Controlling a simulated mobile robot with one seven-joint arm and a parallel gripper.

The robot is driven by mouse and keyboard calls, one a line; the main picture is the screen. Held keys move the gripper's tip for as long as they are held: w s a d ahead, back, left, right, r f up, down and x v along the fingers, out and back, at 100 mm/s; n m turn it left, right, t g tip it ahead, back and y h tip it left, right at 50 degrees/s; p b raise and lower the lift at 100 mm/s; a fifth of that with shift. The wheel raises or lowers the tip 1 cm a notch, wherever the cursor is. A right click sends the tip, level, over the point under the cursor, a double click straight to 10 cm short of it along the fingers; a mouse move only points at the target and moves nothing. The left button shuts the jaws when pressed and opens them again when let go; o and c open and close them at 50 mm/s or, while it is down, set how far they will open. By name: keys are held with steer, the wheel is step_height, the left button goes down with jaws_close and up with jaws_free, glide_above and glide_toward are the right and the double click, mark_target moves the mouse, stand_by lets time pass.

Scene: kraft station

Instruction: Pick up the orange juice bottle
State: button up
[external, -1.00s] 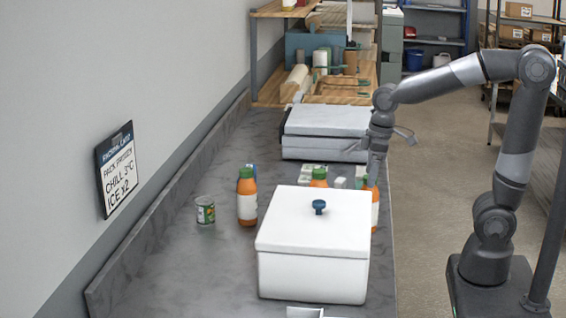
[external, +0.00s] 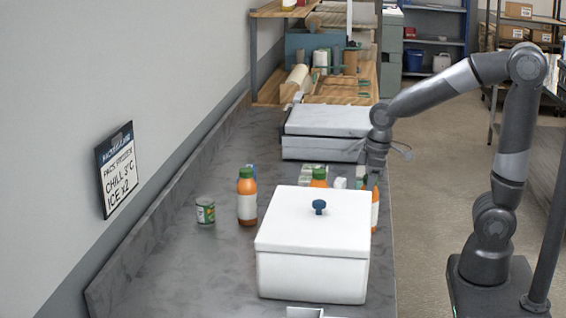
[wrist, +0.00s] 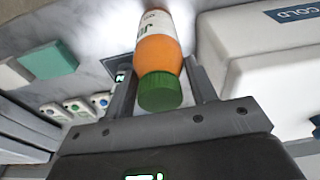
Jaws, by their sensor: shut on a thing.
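An orange juice bottle with a green cap and white label (external: 375,212) is at the counter's right edge in the external view, partly hidden by the white box. My gripper (external: 374,177) is at its top, pointing down. In the wrist view the same bottle (wrist: 158,50) is between the two fingers of my gripper (wrist: 160,88), which is shut on it near the cap. I cannot tell whether its base touches the counter. Two similar bottles stand apart: one on the left (external: 247,200), one behind the box (external: 319,178).
The lidded white box (external: 312,270) stands close to the held bottle; its COLD label (wrist: 295,12) shows in the wrist view. A green can (external: 205,211) stands at left. A grey closed case (external: 325,148) lies farther back. The counter's left front (external: 190,270) is clear.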

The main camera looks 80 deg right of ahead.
steer(key=c, duration=0.7)
steer(key=shift+c, duration=0.6)
steer(key=shift+r, duration=0.15)
